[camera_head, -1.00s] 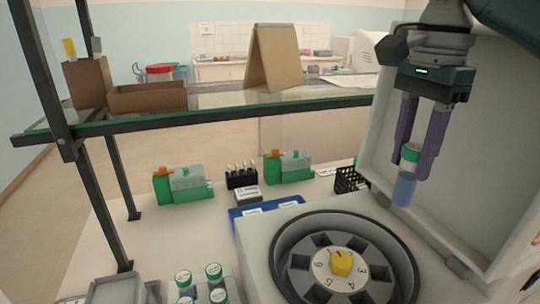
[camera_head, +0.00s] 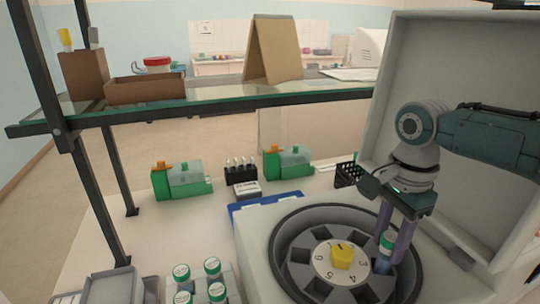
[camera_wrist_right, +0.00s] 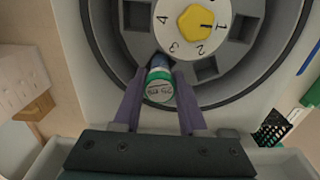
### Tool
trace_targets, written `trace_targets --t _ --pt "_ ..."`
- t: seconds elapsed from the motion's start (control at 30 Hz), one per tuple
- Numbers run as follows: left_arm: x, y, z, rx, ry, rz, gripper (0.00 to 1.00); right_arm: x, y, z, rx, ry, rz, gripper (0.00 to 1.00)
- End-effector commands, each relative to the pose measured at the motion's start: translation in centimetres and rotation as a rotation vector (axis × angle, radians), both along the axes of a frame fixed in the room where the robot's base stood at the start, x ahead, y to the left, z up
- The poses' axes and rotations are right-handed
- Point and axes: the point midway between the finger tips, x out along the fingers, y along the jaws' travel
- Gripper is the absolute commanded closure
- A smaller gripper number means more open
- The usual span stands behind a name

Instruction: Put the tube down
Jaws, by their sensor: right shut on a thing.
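The tube (camera_head: 386,243) has a green-rimmed white cap and a blue body. My right gripper (camera_head: 390,255) is shut on it, over the right side of the centrifuge rotor (camera_head: 325,275). In the right wrist view the tube's cap (camera_wrist_right: 159,86) sits between the purple fingers of the gripper (camera_wrist_right: 160,92). The tube's lower end is at the rotor's rim area; I cannot tell whether it is inside a slot. The rotor has numbered slots and a yellow hub knob (camera_head: 341,256). My left gripper is not in view.
The centrifuge's open lid (camera_head: 440,60) stands behind my right arm. A rack with several capped tubes (camera_head: 212,268) is at the front left. A glass shelf (camera_head: 220,97) spans above the table.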

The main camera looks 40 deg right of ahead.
Motion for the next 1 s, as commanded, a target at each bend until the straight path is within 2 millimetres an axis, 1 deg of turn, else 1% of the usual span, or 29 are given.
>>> trace_targets --t 0.03,0.1,0.37,0.67,0.7,0.93,1.0 --pt "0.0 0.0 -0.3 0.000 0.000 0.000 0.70 0.0 0.0 -0.8 0.001 0.001 -0.001 1.00" --pt "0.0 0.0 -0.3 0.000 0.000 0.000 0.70 0.0 0.0 -1.1 0.000 -0.001 0.001 1.00" --pt "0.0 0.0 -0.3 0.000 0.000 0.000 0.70 0.0 0.0 -1.1 -0.002 -0.002 0.001 1.00" --pt "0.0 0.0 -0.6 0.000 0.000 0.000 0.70 0.0 0.0 -2.0 0.000 -0.001 0.000 1.00" --pt "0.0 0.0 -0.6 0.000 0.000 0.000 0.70 0.0 0.0 -1.9 -0.001 -0.001 0.000 0.54" --pt "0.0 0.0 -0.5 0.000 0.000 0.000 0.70 0.0 0.0 -1.9 -0.001 -0.001 0.001 0.29" --pt "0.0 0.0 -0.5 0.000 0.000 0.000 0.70 0.0 0.0 -1.9 -0.001 -0.001 0.001 0.29"
